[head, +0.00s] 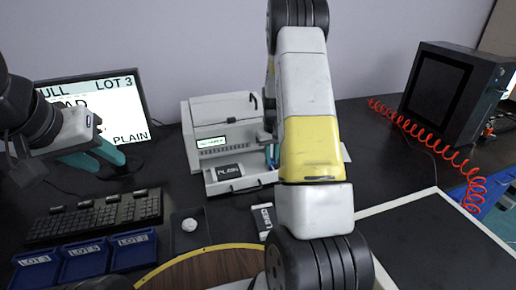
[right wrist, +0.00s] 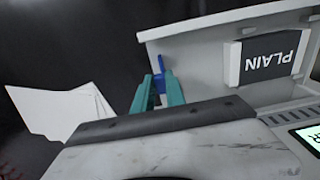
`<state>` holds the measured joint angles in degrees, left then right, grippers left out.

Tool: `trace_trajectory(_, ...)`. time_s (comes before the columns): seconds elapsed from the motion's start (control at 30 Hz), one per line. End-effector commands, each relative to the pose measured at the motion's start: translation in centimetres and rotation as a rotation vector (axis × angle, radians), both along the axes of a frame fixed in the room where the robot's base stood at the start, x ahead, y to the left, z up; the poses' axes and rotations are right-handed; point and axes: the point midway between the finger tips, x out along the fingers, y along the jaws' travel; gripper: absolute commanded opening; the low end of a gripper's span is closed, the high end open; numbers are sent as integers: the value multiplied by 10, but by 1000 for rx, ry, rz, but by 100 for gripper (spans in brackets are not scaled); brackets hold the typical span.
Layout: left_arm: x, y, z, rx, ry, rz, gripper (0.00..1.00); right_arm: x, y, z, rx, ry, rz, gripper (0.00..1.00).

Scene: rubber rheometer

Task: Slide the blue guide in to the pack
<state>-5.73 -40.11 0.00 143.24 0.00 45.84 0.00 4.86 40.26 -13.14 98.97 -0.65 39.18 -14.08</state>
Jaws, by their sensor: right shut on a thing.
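The pack (right wrist: 270,55), a dark block labelled PLAIN, lies in the printer's pulled-out tray (right wrist: 200,50). It also shows in the head view (head: 229,171), towards the tray's left side. The blue guide (right wrist: 159,70) stands near the other end of the tray, with a clear stretch of bare tray between it and the pack. My right gripper (right wrist: 159,90) is shut on the blue guide with its teal fingers; in the head view my right arm hides most of this spot. My left gripper (head: 98,160) is open and empty, in front of the monitor, away from the tray.
The printer (head: 222,122) stands behind the tray. A monitor (head: 95,105), keyboard (head: 95,218), mouse (head: 190,224) and blue lot bins (head: 82,262) are at the left. A dark box with a red coiled hose (head: 425,140) is at the right. White sheets (right wrist: 62,108) lie beside the tray.

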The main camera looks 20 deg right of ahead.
Motion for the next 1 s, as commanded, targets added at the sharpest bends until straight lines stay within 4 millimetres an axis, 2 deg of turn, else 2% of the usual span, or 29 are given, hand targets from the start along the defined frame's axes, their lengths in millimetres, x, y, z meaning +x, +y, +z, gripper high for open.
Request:
trace_trajectory(0.37, 0, 0, 0, 0, 0, 0, 36, 0, 1, 1, 0, 0, 0, 0)
trace_trajectory(0.47, 0, 0, 0, 0, 0, 0, 36, 1, 12, 1, 1, 0, 4, 0)
trace_trajectory(0.6, 0, 0, 0, 0, 0, 0, 36, 0, 44, 1, 1, 1, 7, 0)
trace_trajectory(0.73, 0, 0, 0, 0, 0, 0, 36, 0, 68, 0, 0, 0, 4, 0)
trace_trajectory(0.83, 0, 0, 0, 0, 0, 0, 36, 0, 77, 0, 0, 0, 2, 0)
trace_trajectory(1.0, 0, 0, 0, 0, 0, 0, 36, 0, 79, 0, 0, -1, 0, 0)
